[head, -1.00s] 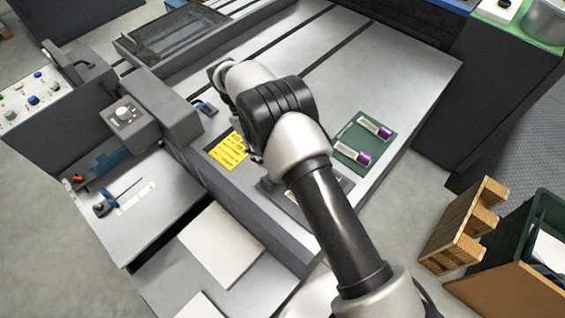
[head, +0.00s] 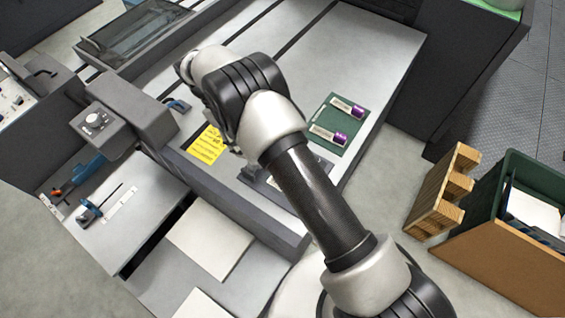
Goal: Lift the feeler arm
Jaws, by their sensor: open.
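A thin dark rod on a blue mount (head: 90,212) lies low over the light grey plate at left, beside a white marked strip; it looks like the feeler arm, though I cannot be sure. A blue lever with an orange tip (head: 82,172) sits just behind it, below the dial block. A small blue handle (head: 177,104) stands at the right of that block. My arm crosses the middle of the view, with its wrist over the machine bed, well right of the rod. My gripper is hidden behind the arm.
The grey dial block (head: 120,122) overhangs the plate at left. A yellow label (head: 206,144) and a green mat (head: 352,112) with two purple-capped tubes lie on the bed. A wooden rack (head: 442,192) and a green bin (head: 512,172) stand at right. Pale sheets (head: 210,238) lie in front.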

